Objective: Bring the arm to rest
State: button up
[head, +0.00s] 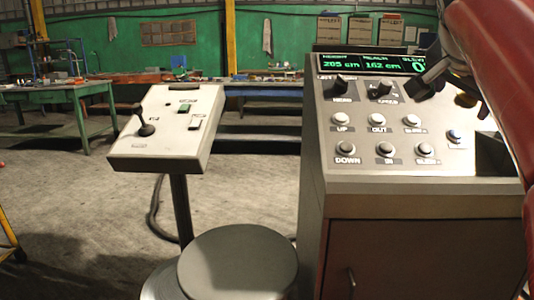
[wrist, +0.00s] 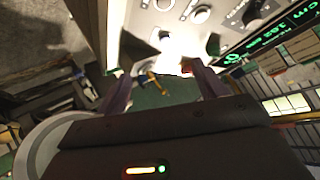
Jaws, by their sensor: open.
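My gripper (head: 440,82) is in front of the upper right of the grey control console (head: 420,205), close to the right end of its display. In the wrist view its two fingers (wrist: 163,82) stand apart, with nothing held between them. The console's panel with white round buttons (wrist: 165,5) is beyond the fingers there. My red arm comes in from the right edge of the head view and hides part of the console's right side.
The green display (head: 370,64) reads height 205 cm, reach 162 cm. The console carries knobs and several buttons (head: 378,120). A joystick box (head: 170,125) stands left on a post. A round grey disc (head: 238,268) is in front. Workbenches line the back; open floor lies left.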

jog(key=s+a+f+n+g+y, duration=0.1)
jog(key=s+a+f+n, duration=0.3)
jog(key=f, duration=0.8)
jog(key=s+a+f+n+g+y, duration=0.1)
jog(key=s+a+f+n+y, duration=0.2)
jog(key=f, duration=0.9)
jog(key=s+a+f+n+g+y, duration=0.1)
jog(key=s+a+f+n+y, duration=0.2)
jog(key=s+a+f+n, duration=0.3)
jog(key=s+a+f, duration=0.4)
jog(key=f, duration=0.2)
jog(key=shift+s+a+f, duration=0.25)
jog(key=shift+s+f, duration=0.1)
jog(key=shift+f, duration=0.05)
